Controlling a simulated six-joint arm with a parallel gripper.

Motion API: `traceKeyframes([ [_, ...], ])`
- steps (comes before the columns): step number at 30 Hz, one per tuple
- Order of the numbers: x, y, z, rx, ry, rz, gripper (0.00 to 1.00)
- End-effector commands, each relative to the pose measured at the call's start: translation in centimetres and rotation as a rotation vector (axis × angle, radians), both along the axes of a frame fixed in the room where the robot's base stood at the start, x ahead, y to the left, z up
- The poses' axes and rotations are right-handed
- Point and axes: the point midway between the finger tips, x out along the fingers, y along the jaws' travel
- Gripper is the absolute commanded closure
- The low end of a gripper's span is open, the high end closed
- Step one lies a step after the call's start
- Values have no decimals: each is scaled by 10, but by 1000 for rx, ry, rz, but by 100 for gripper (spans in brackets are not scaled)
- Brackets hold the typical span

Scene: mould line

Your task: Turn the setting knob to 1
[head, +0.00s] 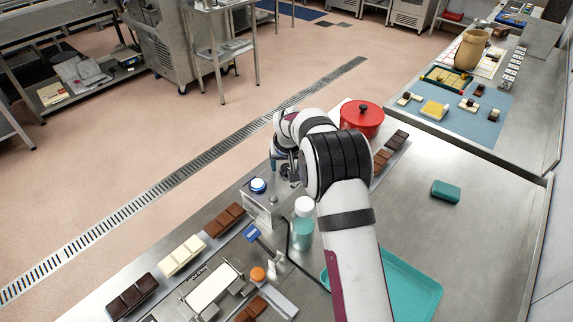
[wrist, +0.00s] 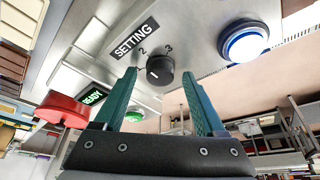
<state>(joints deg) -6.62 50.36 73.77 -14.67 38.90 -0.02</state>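The setting knob (wrist: 161,69) is a dark round knob on a metal panel (wrist: 195,25) in the wrist view. A short white mark shows on its face at the left. In the head view my gripper (head: 284,160) is over the control box (head: 262,212), and the knob is not clearly visible.
A red pot (head: 361,120), a bottle (head: 302,225), chocolate bars (head: 181,255) and a teal tray (head: 415,285) stand around my arm.

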Motion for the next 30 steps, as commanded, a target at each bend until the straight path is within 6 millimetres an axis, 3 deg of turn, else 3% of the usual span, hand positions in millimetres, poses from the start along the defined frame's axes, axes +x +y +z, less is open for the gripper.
traceKeyframes([
  [1,0,0,0,0,0,0,37],
  [12,0,0,0,0,0,0,100],
  [22,0,0,0,1,1,37,100],
  [30,0,-2,0,2,2,210,100],
])
